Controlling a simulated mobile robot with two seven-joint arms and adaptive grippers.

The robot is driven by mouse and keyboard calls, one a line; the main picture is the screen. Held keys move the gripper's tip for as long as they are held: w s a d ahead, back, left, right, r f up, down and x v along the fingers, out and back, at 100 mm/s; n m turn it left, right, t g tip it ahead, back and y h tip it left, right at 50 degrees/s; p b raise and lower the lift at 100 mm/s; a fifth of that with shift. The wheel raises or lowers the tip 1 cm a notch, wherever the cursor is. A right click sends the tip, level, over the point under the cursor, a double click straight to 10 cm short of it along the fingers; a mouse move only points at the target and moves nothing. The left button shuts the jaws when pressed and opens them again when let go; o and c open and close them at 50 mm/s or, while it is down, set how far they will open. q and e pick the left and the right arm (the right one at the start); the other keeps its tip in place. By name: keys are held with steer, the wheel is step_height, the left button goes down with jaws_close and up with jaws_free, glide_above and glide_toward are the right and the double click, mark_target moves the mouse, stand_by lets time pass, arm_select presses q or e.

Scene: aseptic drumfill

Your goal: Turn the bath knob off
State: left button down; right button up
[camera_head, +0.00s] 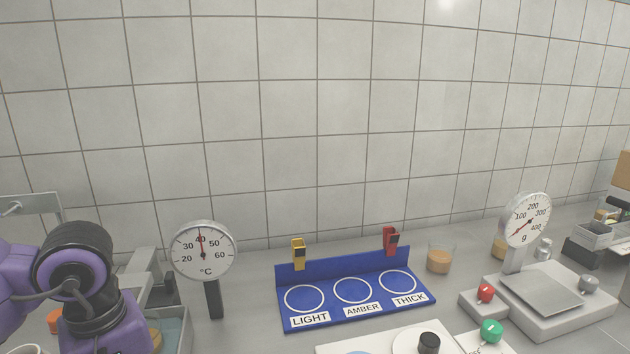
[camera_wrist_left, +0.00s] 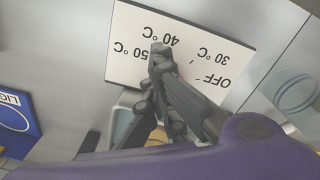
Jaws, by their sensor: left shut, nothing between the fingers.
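A white dial plate (camera_wrist_left: 128,62) lies under my left gripper in the left wrist view, marked OFF, 30 °C, 40 °C and 50 °C. My left gripper (camera_wrist_left: 160,50) is shut and empty, its fingertips over the plate near the 40 °C mark. The bath knob cannot be made out; the fingers cover the plate's middle. I cannot tell whether they touch it. The bath (camera_head: 183,335) is partly visible at lower left in the head view, behind my left arm. A round °C thermometer (camera_head: 203,251) beside it has its needle near 40.
A blue rack (camera_head: 355,322) with LIGHT, AMBER and THICK circles stands in the middle, with a yellow clip (camera_head: 298,254) and a red clip (camera_head: 391,241). A scale (camera_head: 560,315) with a gram dial stands at right. A glass of amber liquid (camera_head: 440,259) stands behind.

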arm_select(q)
steer(key=shift+s+f, duration=0.1)
steer(key=shift+f, duration=0.35)
steer(key=shift+s+a+b, duration=0.2)
steer(key=shift+a+b, duration=0.05)
steer(key=shift+b, duration=0.1)
steer(key=shift+s+a, duration=0.15)
steer(key=shift+a, duration=0.05)
